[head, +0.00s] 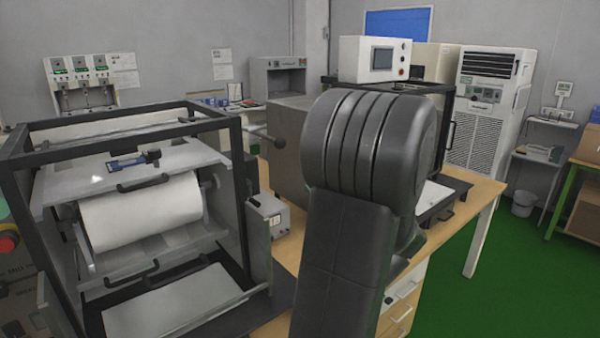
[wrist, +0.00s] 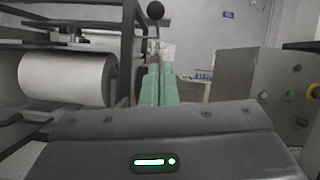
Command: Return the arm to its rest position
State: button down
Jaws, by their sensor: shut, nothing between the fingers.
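In the head view my dark grey arm (head: 355,200) rises in front of the wooden bench, with its thick rounded joint near the middle of the picture. My gripper does not show in the head view. In the wrist view my gripper (wrist: 159,72) shows as two green fingers pressed together, shut with nothing between them. They point forward past a black ball-ended lever (wrist: 155,11), and I cannot tell how far apart they are. A dark housing of mine with a lit green indicator fills the bottom of that view.
On the left stands a black-framed machine (head: 120,125) with a white roll (head: 145,212); the roll also shows in the wrist view (wrist: 65,78). A grey box with buttons (wrist: 275,90) is at right in the wrist view. Green floor (head: 480,290) is open at the right.

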jog(key=s+r+p+x, duration=0.1)
jog(key=p+x, duration=0.3)
jog(key=x, duration=0.6)
jog(key=shift+r, duration=0.45)
jog(key=shift+r, duration=0.1)
